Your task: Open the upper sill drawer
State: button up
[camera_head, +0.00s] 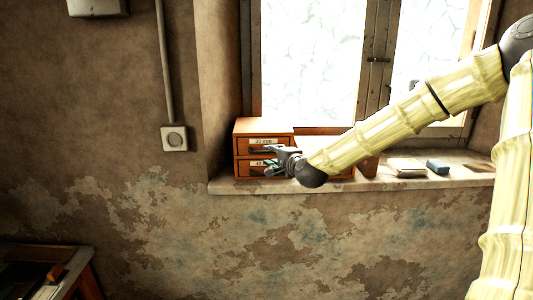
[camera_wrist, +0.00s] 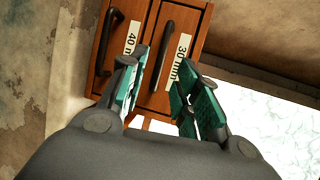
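A small orange-brown drawer cabinet (camera_head: 262,127) stands at the left end of the window sill, with two drawers stacked. The upper drawer (camera_head: 246,145) looks shut. In the wrist view, which is turned sideways, the upper drawer (camera_wrist: 188,46) bears a "30 mm" label and a dark bar handle (camera_wrist: 164,45). The lower drawer (camera_wrist: 116,58), labelled "40", is left of it there and also looks shut. My gripper (camera_head: 265,160) is in front of the cabinet. In the wrist view my gripper (camera_wrist: 161,72) is open, with the upper handle between its green-padded fingers. Contact is not clear.
The sill (camera_head: 390,182) runs right under a bright window (camera_head: 310,60). A book-like block (camera_head: 407,167) and a small blue object (camera_head: 437,167) lie on it. A wall socket (camera_head: 174,138) is left of the cabinet. A wooden table (camera_head: 70,273) shows at the lower left.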

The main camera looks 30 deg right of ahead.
aim_at(265, 152)
jog(key=shift+w, duration=0.75)
jog(key=shift+p+x, duration=0.9)
jog(key=shift+x, duration=1.15)
jog(key=shift+d+f, duration=0.1)
jog(key=shift+f, duration=0.05)
grip_shut()
